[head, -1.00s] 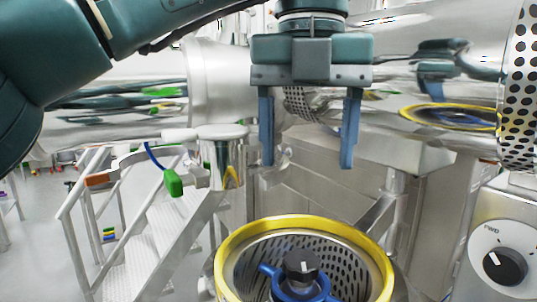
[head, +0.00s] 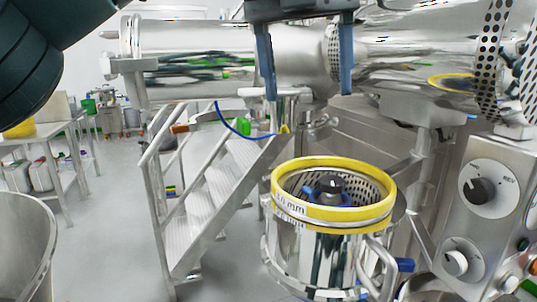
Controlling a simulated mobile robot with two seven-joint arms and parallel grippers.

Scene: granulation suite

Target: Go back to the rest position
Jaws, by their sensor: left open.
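My left gripper (head: 305,68) is at the top of the head view, with its two blue fingers spread apart and nothing between them. Its upper body is cut off by the top edge. It is above and behind the steel mill drum (head: 318,245) in the picture, apart from it. The drum has a yellow rim (head: 378,208) with a size marking in mm, a perforated screen inside and a dark knob (head: 329,186) on a blue hub. My right gripper is not in view.
A control panel with a black dial (head: 481,190) stands at the right. Metal steps (head: 205,195) with railings are left of the drum. A large steel vessel (head: 190,60) lies behind. A steel bin (head: 22,240) is at lower left, a table (head: 35,132) beyond it. Floor between is clear.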

